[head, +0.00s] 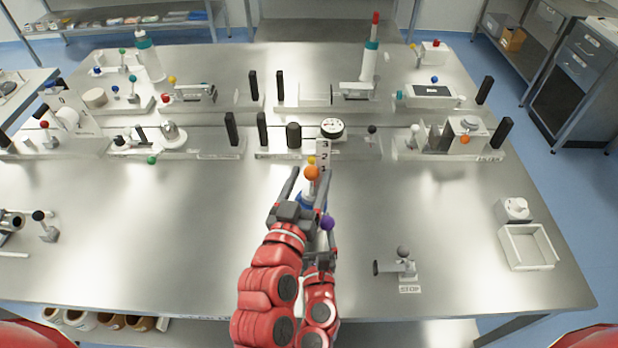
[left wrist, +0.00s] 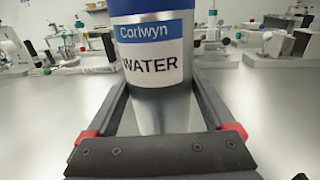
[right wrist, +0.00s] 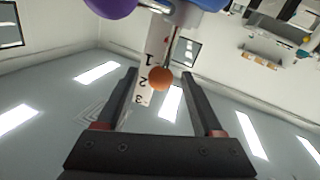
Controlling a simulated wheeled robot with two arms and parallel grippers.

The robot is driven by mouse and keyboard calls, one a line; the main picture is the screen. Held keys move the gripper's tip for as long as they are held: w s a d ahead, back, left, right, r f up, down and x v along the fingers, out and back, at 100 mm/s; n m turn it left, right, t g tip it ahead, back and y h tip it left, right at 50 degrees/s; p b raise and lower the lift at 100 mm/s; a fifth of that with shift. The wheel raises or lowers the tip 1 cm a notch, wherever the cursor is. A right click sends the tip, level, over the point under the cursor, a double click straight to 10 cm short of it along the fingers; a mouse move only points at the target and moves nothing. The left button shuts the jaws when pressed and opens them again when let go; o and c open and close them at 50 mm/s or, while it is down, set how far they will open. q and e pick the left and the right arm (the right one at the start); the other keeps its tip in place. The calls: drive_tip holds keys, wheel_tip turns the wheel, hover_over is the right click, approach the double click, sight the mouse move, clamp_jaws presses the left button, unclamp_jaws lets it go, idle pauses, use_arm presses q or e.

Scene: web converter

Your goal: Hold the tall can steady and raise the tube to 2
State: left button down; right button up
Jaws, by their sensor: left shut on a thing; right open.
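The tall can shows in the left wrist view (left wrist: 158,100) with a blue top, a "Corlwyn WATER" label and a silver lower part. It stands upright. My left gripper (left wrist: 160,90) is shut around its lower part; in the head view it is mostly hidden. A thin tube (right wrist: 171,45) with an orange ball (right wrist: 160,77) at its end rises beside a white scale (right wrist: 143,88) marked 1, 2, 3. In the right wrist view the ball looks near the 2 mark. My right gripper (head: 307,176) is open, with its fingers on either side of the ball, apart from it.
A purple ball (head: 327,222) sits close by my grippers. A small fixture with a grey ball (head: 403,252) stands to the right, and a white tray (head: 526,247) lies further right. Several devices and black posts (head: 231,129) line the back. The table's left middle is clear.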

drive_tip(key=shift+f, duration=0.1)
clamp_jaws()
idle(1.2)
